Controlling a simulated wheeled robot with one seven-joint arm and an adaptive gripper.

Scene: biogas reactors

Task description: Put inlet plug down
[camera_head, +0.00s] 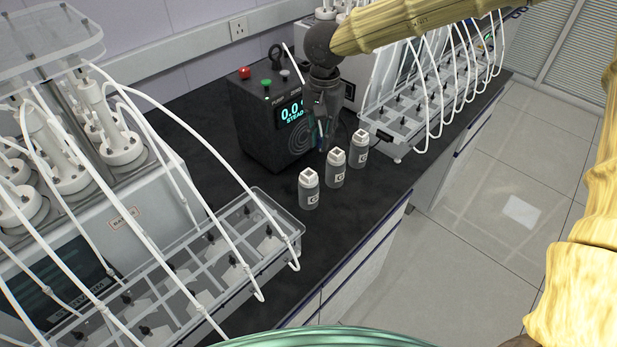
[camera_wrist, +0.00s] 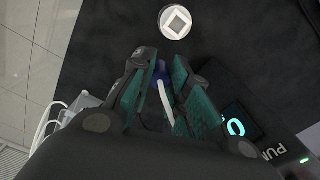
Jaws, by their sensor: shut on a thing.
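In the wrist view, my gripper (camera_wrist: 157,66) is shut on the inlet plug (camera_wrist: 160,69), a small blue piece with a white tube (camera_wrist: 164,100) running back from it between the green finger pads. Much of the plug is hidden by the fingers. In the head view, my gripper (camera_head: 321,147) points down over the dark bench, just in front of the black pump box and behind the small bottles. The plug is too small to make out clearly there. A white tube (camera_head: 292,62) shows beside my wrist.
Three white-capped bottles (camera_head: 309,188) (camera_head: 336,168) (camera_head: 360,148) stand in a row on the bench (camera_head: 347,208). One cap (camera_wrist: 175,22) shows in the wrist view. The pump box (camera_head: 262,128) stands close by. Reactor units with tubed racks (camera_head: 262,205) (camera_head: 395,128) flank the space.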

